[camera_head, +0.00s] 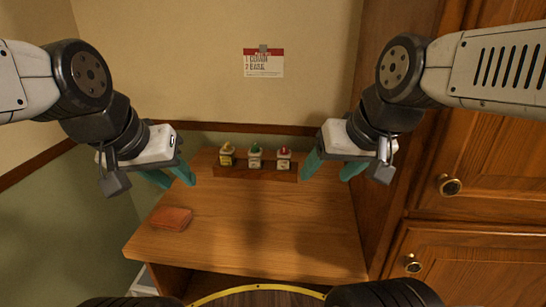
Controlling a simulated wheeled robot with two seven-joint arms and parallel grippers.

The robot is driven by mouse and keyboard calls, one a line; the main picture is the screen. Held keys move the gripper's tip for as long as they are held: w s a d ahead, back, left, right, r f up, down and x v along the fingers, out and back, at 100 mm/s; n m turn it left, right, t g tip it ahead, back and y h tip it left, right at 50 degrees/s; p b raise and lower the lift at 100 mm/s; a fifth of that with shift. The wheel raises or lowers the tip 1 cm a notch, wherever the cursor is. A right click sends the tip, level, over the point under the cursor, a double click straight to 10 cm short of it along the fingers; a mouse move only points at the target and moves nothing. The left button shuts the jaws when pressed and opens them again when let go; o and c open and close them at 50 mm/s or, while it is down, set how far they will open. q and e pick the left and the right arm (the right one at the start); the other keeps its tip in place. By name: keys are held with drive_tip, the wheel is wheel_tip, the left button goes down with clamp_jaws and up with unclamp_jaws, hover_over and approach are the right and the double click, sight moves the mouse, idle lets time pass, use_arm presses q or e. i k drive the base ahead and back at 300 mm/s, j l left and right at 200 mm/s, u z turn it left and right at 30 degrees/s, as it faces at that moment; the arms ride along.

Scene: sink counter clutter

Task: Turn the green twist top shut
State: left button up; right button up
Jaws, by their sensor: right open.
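Three small jars stand in a row in a wooden rack (237,172) at the back of the wooden counter. The middle jar has the green twist top (255,148); how far it is turned cannot be told at this size. The left jar has a yellow top (227,146) and the right jar a red top (284,151). My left gripper (176,180) is left of the rack, with its teal fingers apart and nothing between them. My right gripper (328,172) is just right of the rack, open and empty. Neither visibly touches a jar.
A reddish-brown folded cloth or pad (171,219) lies on the left of the counter (290,235). The counter's middle and front are clear. Wooden cabinets (480,200) close off the right side. A paper notice (263,65) hangs on the back wall.

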sight(255, 149)
drive_tip(key=j+z, duration=0.25)
drive_tip(key=z, duration=0.15)
drive_tip(key=j+z, duration=0.2)
drive_tip(key=z, duration=0.25)
drive_tip(key=j+z, duration=0.25)
drive_tip(key=z, duration=0.15)
